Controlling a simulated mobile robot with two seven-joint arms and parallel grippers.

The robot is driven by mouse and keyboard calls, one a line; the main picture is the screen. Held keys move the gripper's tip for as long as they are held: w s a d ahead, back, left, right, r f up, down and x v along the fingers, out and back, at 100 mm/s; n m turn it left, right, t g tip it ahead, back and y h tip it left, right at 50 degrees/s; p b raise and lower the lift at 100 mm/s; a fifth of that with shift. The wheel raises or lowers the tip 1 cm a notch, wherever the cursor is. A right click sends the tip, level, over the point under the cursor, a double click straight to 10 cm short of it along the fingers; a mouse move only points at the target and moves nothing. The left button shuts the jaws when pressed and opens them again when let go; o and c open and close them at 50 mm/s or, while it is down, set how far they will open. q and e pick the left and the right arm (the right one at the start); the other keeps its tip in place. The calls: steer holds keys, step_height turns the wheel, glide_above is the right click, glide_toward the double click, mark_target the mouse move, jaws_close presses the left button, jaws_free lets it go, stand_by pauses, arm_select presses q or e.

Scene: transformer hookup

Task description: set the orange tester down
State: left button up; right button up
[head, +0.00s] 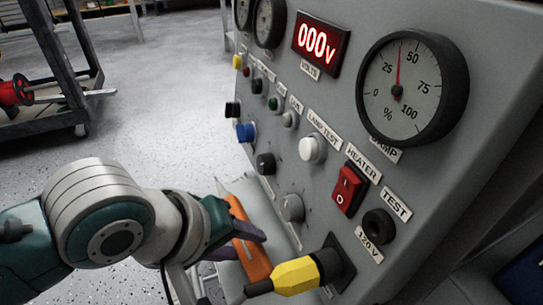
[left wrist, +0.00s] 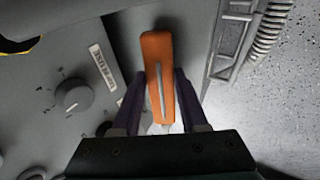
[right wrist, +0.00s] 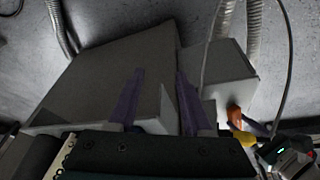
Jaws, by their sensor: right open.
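The orange tester (head: 252,250) is in my left gripper (head: 236,222), close in front of the grey panel and just left of the yellow plug. In the left wrist view the tester (left wrist: 158,65) sits between the purple fingers of my left gripper (left wrist: 161,75), whose tips close on its two sides. A slim light-coloured tip rises at its upper end in the head view. My right gripper (right wrist: 160,73) shows only in the right wrist view. It is open and empty, facing a grey box. A small orange part (right wrist: 233,115) shows there at the right.
The grey panel (head: 330,100) carries gauges, a red display reading 000, knobs and a red heater switch (head: 348,188). A yellow plug (head: 297,274) sticks out low on it. Grey boxes (right wrist: 110,75) and conduits stand before my right gripper. Open floor lies left of the panel.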

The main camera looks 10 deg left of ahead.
arm_select(q)
steer(key=o, duration=0.4)
steer(key=shift+o, duration=0.2)
steer(key=shift+r, duration=0.1)
steer(key=shift+s+r, duration=0.1)
steer(key=shift+r, duration=0.25)
steer(key=s+a+r+m+g+y+p, duration=0.1)
steer(key=s+a+r+m+p, duration=0.3)
steer(key=s+r, duration=0.3)
steer(key=s+a+r+m+g+y+p, duration=0.1)
steer(key=s+a+r+m+y+p, duration=0.1)
steer(key=s+a+r+m+p, duration=0.2)
steer(key=s+r+m, duration=0.1)
steer(key=s+r, duration=0.2)
steer(key=s, duration=0.2)
steer(key=shift+a+m, duration=0.3)
